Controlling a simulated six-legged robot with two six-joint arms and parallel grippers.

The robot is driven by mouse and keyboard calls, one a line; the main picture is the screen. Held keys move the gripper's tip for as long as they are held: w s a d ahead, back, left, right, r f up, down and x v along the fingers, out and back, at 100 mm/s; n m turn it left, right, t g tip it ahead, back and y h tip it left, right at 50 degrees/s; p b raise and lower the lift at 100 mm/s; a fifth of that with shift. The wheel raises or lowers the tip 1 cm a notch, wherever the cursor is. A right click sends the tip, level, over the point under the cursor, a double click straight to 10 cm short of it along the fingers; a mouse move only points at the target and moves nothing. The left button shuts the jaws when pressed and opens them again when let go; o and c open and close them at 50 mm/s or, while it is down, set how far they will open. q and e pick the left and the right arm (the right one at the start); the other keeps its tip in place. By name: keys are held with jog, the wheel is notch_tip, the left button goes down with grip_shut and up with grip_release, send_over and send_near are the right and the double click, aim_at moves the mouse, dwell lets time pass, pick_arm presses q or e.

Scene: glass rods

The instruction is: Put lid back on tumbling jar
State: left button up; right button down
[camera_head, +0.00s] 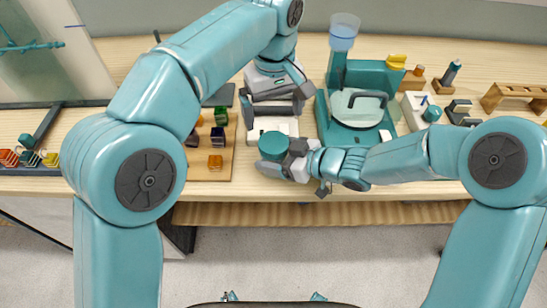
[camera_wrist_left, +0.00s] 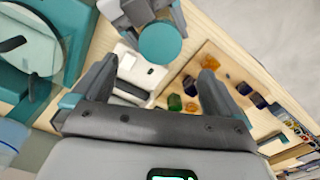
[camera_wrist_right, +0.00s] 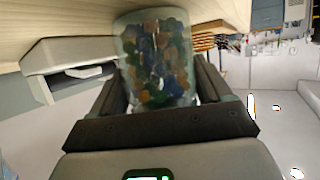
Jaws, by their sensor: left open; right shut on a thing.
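The clear jar (camera_wrist_right: 155,65), full of multicoloured pieces, stands between my right gripper's fingers in the right wrist view. My right gripper (camera_head: 290,163) is shut on it near the table's front edge. A round teal top (camera_head: 274,147), which looks like the lid, covers the jar's upper end; it also shows in the left wrist view (camera_wrist_left: 160,43). I cannot tell how firmly it sits. My left gripper (camera_head: 272,110) is open and empty, pointing down behind the jar, apart from the teal top. In the left wrist view the jar's sides are mostly hidden.
A white block (camera_head: 284,126) lies under my left gripper. A wooden board (camera_head: 212,174) with small coloured cubes is left of it. A teal machine (camera_head: 352,135) with a round disc and dark handle stands right, behind my right arm. Small tools and wooden racks (camera_head: 515,95) fill the far right.

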pick_arm(q)
notch_tip(320, 180, up, 4)
jog(key=shift+f, duration=0.2)
pick_arm(e)
grip_release()
pick_arm(q)
notch_tip(320, 180, up, 2)
jog(key=shift+r+p, duration=0.1)
jog(key=shift+p, duration=1)
pick_arm(e)
jog(key=v, duration=1.6)
jog(key=shift+s+d+r, duration=0.1)
